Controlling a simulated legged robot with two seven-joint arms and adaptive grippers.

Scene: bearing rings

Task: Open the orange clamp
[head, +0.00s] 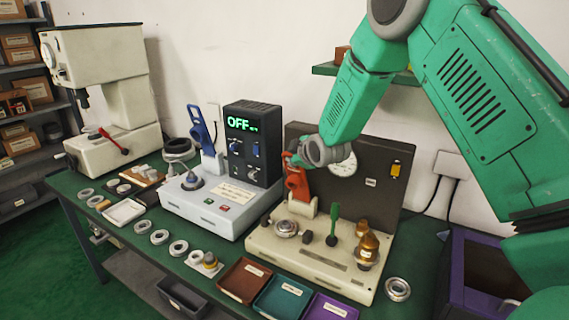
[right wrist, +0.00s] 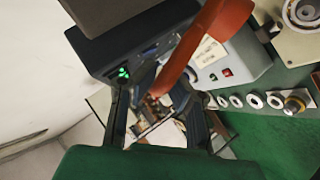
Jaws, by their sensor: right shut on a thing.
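The orange clamp (head: 297,183) stands upright at the back of the beige fixture (head: 305,260), in front of a dark panel with a round gauge. My right gripper (head: 297,159) is at the top of the clamp's lever and shut on it, with its fingers small and partly hidden in the head view. In the right wrist view the orange lever (right wrist: 212,35) runs down from the top, its end between the two dark fingers of the gripper (right wrist: 158,110). My left gripper is not in view.
Left of the fixture stands a grey tester with a blue lever (head: 201,130) and a dark display box (head: 252,142) reading OFF. A green-handled lever (head: 333,226) and brass parts (head: 368,246) are on the fixture. Trays (head: 283,297) and several rings (head: 160,237) lie in front.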

